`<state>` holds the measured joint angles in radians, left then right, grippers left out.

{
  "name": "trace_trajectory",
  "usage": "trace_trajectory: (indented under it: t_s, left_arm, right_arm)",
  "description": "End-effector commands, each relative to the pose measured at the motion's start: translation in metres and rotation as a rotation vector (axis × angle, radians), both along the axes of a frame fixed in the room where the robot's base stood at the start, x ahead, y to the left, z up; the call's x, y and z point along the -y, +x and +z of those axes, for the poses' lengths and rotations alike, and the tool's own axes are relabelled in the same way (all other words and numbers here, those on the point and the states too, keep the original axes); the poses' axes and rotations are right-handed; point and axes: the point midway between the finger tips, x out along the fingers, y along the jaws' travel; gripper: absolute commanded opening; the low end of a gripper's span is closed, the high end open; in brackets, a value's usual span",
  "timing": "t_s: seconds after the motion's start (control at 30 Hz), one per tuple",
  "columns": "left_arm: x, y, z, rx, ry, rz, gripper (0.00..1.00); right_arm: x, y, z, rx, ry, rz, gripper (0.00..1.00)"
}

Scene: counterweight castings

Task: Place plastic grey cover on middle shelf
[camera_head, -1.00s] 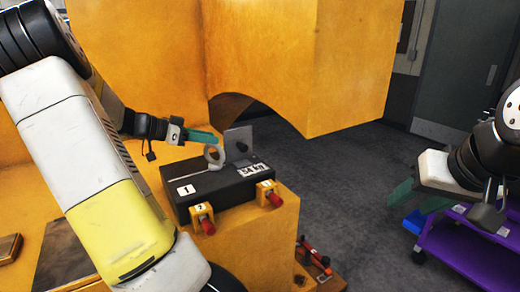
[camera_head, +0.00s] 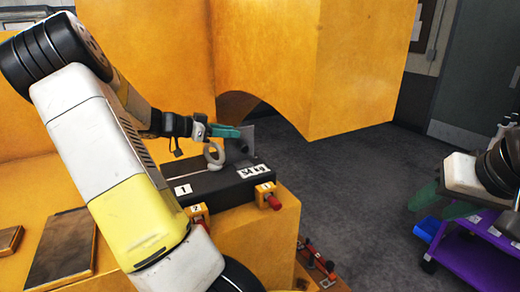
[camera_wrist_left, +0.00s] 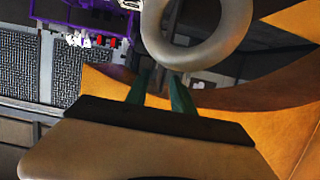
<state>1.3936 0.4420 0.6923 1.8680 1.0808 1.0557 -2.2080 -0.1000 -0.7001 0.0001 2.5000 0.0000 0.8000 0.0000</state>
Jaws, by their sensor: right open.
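A small upright grey plate (camera_head: 249,133) stands at the back of a black casting, beside a grey ring; I cannot tell whether it is the grey cover. My left gripper (camera_head: 228,131) is just above the ring and close to the plate, with green fingers. In the left wrist view its fingertips (camera_wrist_left: 160,80) are apart with nothing seen between them, and the ring (camera_wrist_left: 195,30) looms above them. My right gripper (camera_head: 440,200) is open at the right, above a purple cart (camera_head: 470,255) whose shelves are partly out of view.
The black casting (camera_head: 225,188) with labels lies on a yellow block, with red-knobbed clamps (camera_head: 268,196) at its front. A large yellow body (camera_head: 355,70) with an arched cutout overhangs behind. A blue bin (camera_head: 428,229) is by the cart.

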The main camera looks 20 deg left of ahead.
Motion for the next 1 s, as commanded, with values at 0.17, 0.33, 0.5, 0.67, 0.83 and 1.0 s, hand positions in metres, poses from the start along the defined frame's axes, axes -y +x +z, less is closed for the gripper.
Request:
trace_trajectory:
  t_s: [0.17, 0.33, 0.5, 0.67, 0.83, 1.0]
  left_arm:
    - [0.018, 0.02, -0.007, 0.0, -0.003, -0.004, 0.29]
    - [0.024, 0.028, -0.01, -0.001, -0.001, -0.002, 0.29]
    - [0.024, 0.028, -0.01, -0.001, -0.001, -0.001, 0.29]
    - [0.024, 0.028, -0.01, -0.001, -0.001, -0.001, 0.0]
    - [0.023, 0.028, -0.01, -0.001, -0.001, -0.001, 0.0]
    - [0.023, 0.028, -0.01, -0.001, -0.001, 0.0, 0.0]
  right_arm:
    - [0.0, 0.0, 0.0, 0.0, 0.0, 0.0, 0.48]
    - [0.0, 0.0, 0.0, 0.0, 0.0, 0.0, 0.48]
    - [0.0, 0.0, 0.0, 0.0, 0.0, 0.0, 0.48]
    - [0.0, 0.0, 0.0, 0.0, 0.0, 0.0, 0.48]
    - [0.0, 0.0, 0.0, 0.0, 0.0, 0.0, 0.48]
    - [0.0, 0.0, 0.0, 0.0, 0.0, 0.0, 0.48]
